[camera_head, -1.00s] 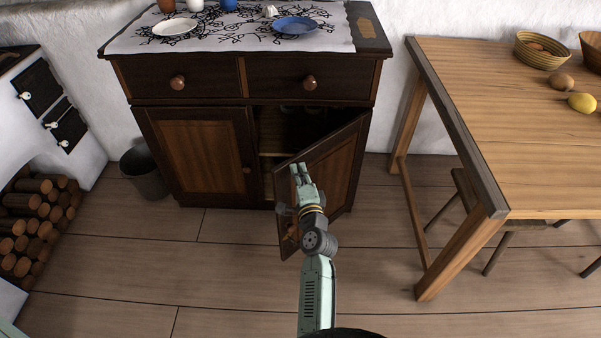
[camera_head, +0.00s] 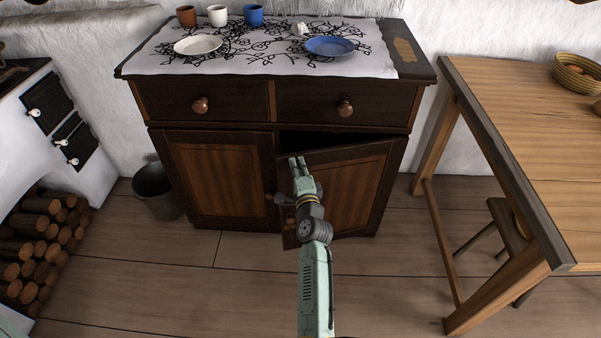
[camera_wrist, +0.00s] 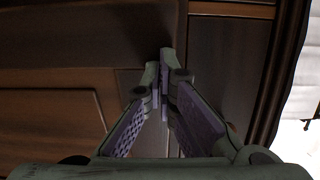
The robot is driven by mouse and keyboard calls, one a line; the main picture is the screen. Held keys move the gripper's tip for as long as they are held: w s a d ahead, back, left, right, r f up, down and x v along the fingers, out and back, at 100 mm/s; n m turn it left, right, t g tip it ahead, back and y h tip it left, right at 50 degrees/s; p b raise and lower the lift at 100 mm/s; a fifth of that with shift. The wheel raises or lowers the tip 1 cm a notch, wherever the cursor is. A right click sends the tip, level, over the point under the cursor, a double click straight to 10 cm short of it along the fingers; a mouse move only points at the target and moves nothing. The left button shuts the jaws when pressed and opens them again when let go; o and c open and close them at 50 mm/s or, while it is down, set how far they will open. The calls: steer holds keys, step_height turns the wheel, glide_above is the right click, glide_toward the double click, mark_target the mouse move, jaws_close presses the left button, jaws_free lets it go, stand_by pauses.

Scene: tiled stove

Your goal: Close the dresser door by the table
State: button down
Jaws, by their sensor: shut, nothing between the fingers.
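The dark wooden dresser (camera_head: 273,133) stands against the wall, left of the table (camera_head: 525,130). Its right door (camera_head: 350,190), with a brown panel, is slightly ajar, with a dark gap along its top and its free edge standing out from the frame. My gripper (camera_head: 299,162) is shut and empty, in front of the door near its free left edge. In the wrist view the fingertips (camera_wrist: 165,62) are together close to dark wood. Whether they touch the door I cannot tell. The left door (camera_head: 212,180) is closed.
Plates and cups stand on the cloth (camera_head: 270,62) on the dresser top. A dark bucket (camera_head: 157,190) stands left of the dresser, near the stacked firewood (camera_head: 38,240). A stool (camera_head: 508,222) is under the table. The floor in front of the dresser is clear.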

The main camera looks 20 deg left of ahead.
steer(key=x, duration=1)
steer(key=shift+w+b, duration=0.3)
steer(key=shift+b, duration=0.15)
steer(key=shift+r, duration=0.2)
